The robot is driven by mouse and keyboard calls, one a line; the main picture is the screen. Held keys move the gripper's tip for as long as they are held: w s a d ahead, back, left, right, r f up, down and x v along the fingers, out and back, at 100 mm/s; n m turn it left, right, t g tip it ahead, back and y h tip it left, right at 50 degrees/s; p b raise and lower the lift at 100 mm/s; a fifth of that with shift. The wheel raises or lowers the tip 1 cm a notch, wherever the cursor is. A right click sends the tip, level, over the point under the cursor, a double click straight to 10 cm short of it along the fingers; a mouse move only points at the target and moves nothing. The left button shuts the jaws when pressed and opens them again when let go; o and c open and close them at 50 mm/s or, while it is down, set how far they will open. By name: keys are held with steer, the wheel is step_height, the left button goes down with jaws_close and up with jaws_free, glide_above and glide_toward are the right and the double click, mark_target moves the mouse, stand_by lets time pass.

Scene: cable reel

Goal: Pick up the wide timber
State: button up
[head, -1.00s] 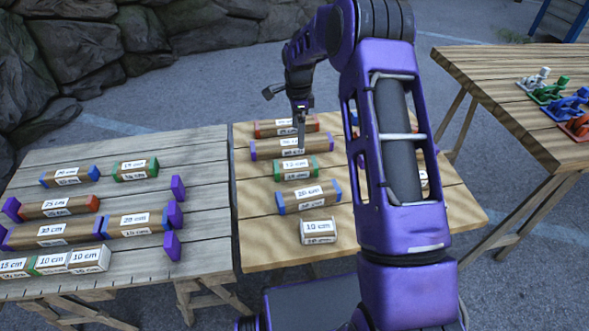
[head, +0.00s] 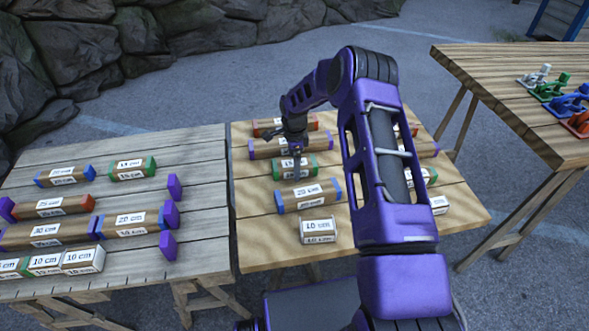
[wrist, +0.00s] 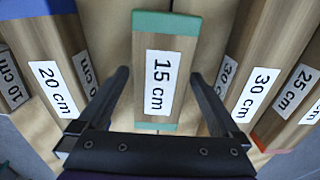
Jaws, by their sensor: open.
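Several wooden timbers with coloured ends and length labels lie on the near-right table; none is marked as the wide timber. The green-ended 15 cm timber (head: 308,168) lies below my gripper (head: 297,150). In the wrist view the same timber (wrist: 159,85) lies lengthwise between the two open fingers of my gripper (wrist: 159,78), with a gap on either side. Nothing is held. In the head view my gripper covers part of this timber's top.
A blue-ended timber (head: 308,194) and a white-ended 10 cm timber (head: 318,229) lie in front. A purple-ended timber (head: 262,147) lies behind. The left table (head: 205,215) holds more timbers. Coloured clamps (head: 570,103) stand on the right table.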

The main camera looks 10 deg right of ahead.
steer(key=shift+f, duration=0.4)
steer(key=shift+c, duration=0.3)
steer(key=c, duration=1.4)
